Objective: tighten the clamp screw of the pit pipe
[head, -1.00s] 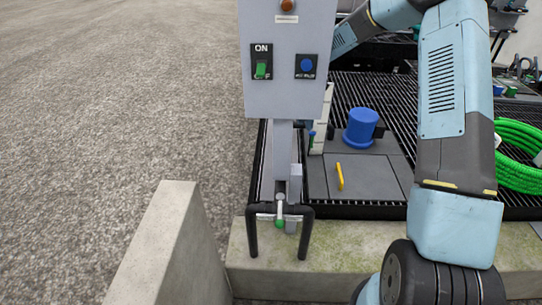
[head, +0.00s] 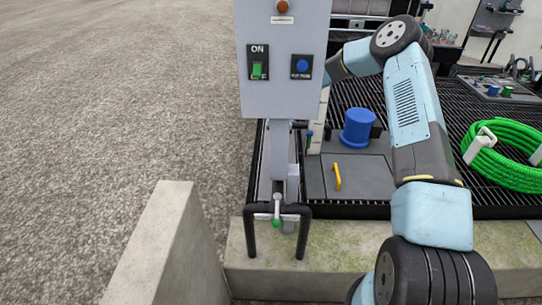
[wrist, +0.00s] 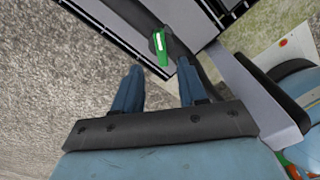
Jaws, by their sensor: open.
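In the head view, a black bent pipe frame (head: 249,236) stands at the concrete edge below the grey switch box. A small clamp-like fitting with a pale knob and a green tip (head: 277,222) sits at its crossbar; I cannot tell whether this is the clamp screw of the pit pipe. My gripper is hidden behind the switch box in the head view. In the wrist view my gripper (wrist: 160,88) is open, its two dark blue fingers apart with nothing between them. A green piece with a white stripe (wrist: 161,50) on a dark mount lies just beyond the fingertips.
The grey switch box (head: 283,97) carries a green switch and a blue button. A blue cylinder (head: 357,128) and a yellow handle (head: 337,177) are on the grating and plates. A green coiled hose (head: 510,168) lies at right. A low concrete wall (head: 150,250) stands at front left.

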